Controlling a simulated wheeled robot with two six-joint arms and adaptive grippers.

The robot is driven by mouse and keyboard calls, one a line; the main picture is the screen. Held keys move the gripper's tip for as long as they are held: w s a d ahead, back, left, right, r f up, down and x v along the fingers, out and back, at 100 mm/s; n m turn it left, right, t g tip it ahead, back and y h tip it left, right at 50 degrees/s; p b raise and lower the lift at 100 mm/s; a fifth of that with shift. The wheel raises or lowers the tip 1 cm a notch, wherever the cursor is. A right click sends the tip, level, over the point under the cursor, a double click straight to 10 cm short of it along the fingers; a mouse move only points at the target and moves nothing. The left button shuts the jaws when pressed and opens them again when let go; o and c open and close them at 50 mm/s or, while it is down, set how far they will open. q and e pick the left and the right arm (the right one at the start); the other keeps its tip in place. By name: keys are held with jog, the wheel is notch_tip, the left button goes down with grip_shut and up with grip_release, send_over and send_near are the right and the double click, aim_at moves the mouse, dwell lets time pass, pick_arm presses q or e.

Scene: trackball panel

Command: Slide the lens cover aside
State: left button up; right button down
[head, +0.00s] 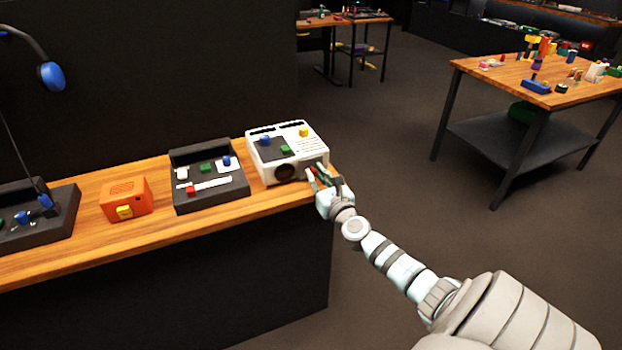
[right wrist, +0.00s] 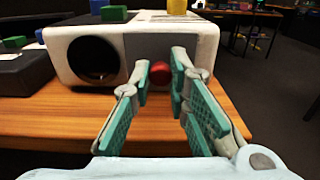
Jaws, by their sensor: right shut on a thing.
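A white box (head: 262,133) with a dark round lens (head: 285,173) on its front stands near the bench's right end. In the right wrist view the lens (right wrist: 94,60) is uncovered, and the grey lens cover (right wrist: 150,47) sits to its right. A red knob (right wrist: 160,73) sticks out in front of the cover. My right gripper (head: 315,175) is at the right part of the box front. In the right wrist view its fingers (right wrist: 161,78) are shut on the red knob, one on each side. My left gripper is not in view.
A wooden bench (head: 75,240) carries the box, a black panel tray (head: 205,205) and an orange box (head: 124,192) to its left. A blue-headed lamp (head: 51,76) hangs at the upper left. A separate table (head: 490,75) with small parts stands right, across open floor.

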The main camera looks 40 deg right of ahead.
jog(key=c, duration=1.5)
grip_release()
jog(key=shift+s, duration=0.1)
jog(key=v, duration=1.2)
